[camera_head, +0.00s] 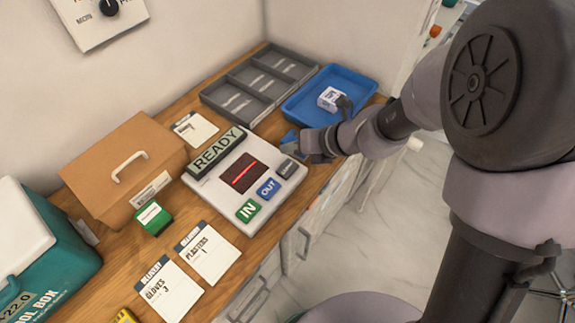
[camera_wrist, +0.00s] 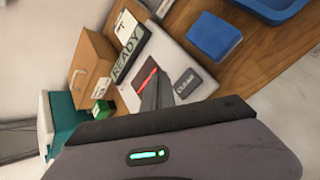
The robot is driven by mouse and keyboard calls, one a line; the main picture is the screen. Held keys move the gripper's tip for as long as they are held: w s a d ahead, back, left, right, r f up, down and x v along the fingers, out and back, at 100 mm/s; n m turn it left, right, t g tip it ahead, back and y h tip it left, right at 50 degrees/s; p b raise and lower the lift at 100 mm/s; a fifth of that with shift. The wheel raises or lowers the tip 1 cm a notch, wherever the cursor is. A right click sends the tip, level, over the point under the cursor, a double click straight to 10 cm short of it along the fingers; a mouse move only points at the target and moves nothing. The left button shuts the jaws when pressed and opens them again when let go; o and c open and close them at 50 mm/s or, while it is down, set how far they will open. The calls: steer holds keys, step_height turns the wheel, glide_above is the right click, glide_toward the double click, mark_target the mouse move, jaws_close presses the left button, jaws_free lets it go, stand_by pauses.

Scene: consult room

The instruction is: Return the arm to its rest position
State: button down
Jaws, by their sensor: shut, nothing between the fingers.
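My arm reaches in from the right in the head view. My gripper (camera_head: 299,148) is shut and empty, over the right edge of the white scanner panel (camera_head: 216,193). The wrist view shows its dark fingers (camera_wrist: 157,88) together above the panel, near the dark CLEAR button (camera_wrist: 187,81). The panel has a READY sign (camera_head: 216,149), a dark window with a red line, a green IN button (camera_head: 248,211) and a blue OUT button (camera_head: 268,188). A blue box (camera_wrist: 214,35) lies on the wood beside the panel; in the head view my gripper mostly hides it.
A blue tray (camera_head: 357,80) holding a small white box (camera_head: 330,98) and an empty-looking grey divided tray (camera_head: 218,94) stand at the back. A brown case (camera_head: 112,160), green box (camera_head: 153,217), teal toolbox (camera_head: 70,249) and cards (camera_head: 168,291) fill the left. Open floor (camera_head: 385,230) lies right of the counter.

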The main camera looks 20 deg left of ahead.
stand_by(0.4)
steer(key=s+d+r+n+t+h+b, duration=0.1)
steer(key=s+d+r+n+h+b, duration=0.1)
steer(key=s+d+r+n, duration=0.3)
steer(key=s+d+r+n+t+h+b, duration=0.2)
steer(key=s+d+r+n, duration=0.4)
steer(key=s+d+n, duration=0.6)
steer(key=d+n+h+b, duration=0.1)
steer(key=d+n, duration=0.3)
steer(key=n, duration=0.5)
steer(key=shift+s+d+h, duration=0.2)
steer(key=shift+d+h, duration=0.15)
steer(key=shift+h, duration=0.55)
